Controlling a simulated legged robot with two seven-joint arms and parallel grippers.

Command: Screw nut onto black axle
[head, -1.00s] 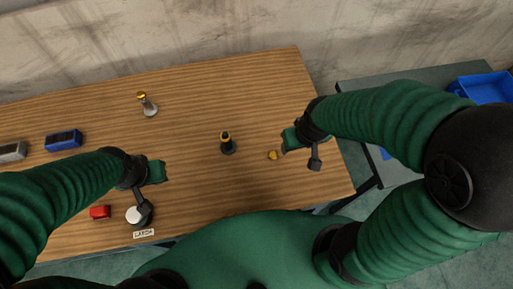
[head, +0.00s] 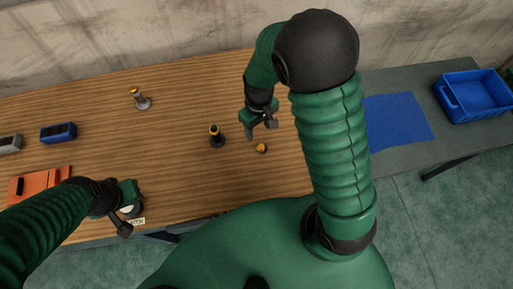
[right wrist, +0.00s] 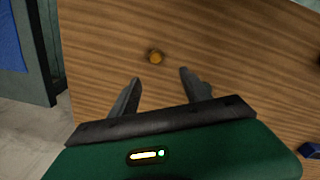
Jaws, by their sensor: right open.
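The black axle (head: 217,137) stands upright on the wooden table, dark with a yellow band near its top. The small yellow nut (head: 261,148) lies on the table to the right of the axle. My right gripper (head: 258,130) is open and empty, above the table close to the nut and pointing down. The right wrist view shows its two fingers (right wrist: 160,85) apart. My left gripper (head: 130,207) is near the table's front edge; its fingers are not clear.
A grey post with a yellow top (head: 140,99) stands farther back. A blue block (head: 58,133), a grey block (head: 9,144) and an orange-red case (head: 30,186) are at the left. A blue bin (head: 474,96) and blue mat (head: 398,121) are on the right-hand table.

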